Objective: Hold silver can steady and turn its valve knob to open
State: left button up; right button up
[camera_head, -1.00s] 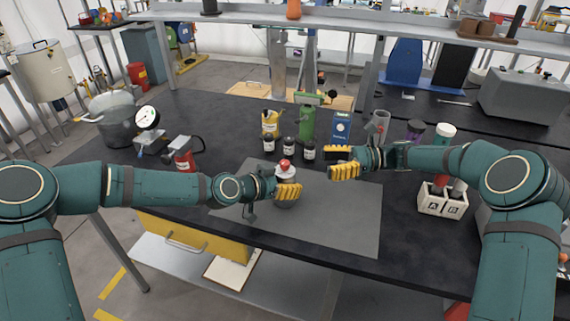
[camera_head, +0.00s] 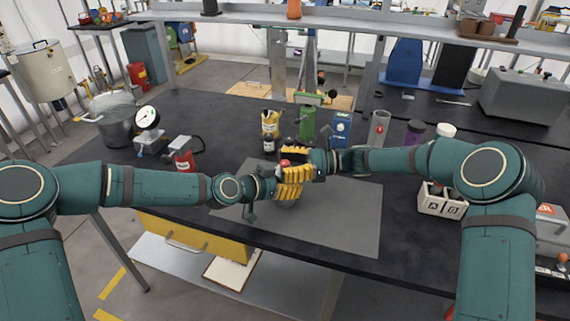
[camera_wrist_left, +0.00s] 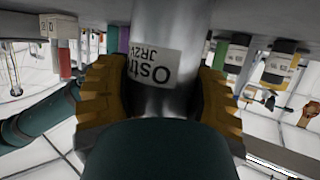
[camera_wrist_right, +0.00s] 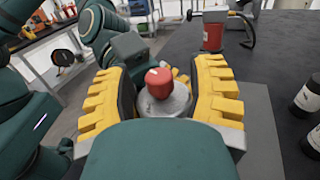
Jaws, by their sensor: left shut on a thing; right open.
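The silver can (camera_head: 286,204) stands upright on the grey mat (camera_head: 345,215), mostly hidden by my grippers in the head view. My left gripper (camera_head: 287,192) is shut around its body from the left; in the left wrist view the labelled can (camera_wrist_left: 165,35) sits between both fingers. The red valve knob (camera_wrist_right: 159,83) tops the can and shows between the fingers of my right gripper (camera_wrist_right: 163,90) in the right wrist view. That gripper is open, with a gap on each side of the knob. In the head view the knob (camera_head: 285,163) is partly covered.
A red device with a hose (camera_head: 184,155) and a pressure gauge (camera_head: 147,118) are to the left. A white bottle box (camera_head: 440,203) is at right. The front mat is clear.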

grip_shut()
jog(key=shift+a+r+n+g, duration=0.1)
jog(key=shift+n+g, duration=0.3)
jog(key=shift+g, duration=0.3)
jog(key=n+g, duration=0.1)
jog(key=g, duration=0.1)
jog(key=n+g+h, duration=0.1)
jog(key=n+g, duration=0.1)
jog(key=g, duration=0.1)
jog(key=shift+n+h, duration=0.3)
jog(key=shift+r+n+g+h, duration=0.1)
jog(key=shift+n+g+h, duration=1.35)
jog(key=shift+g, duration=0.65)
jog(key=shift+n, duration=0.25)
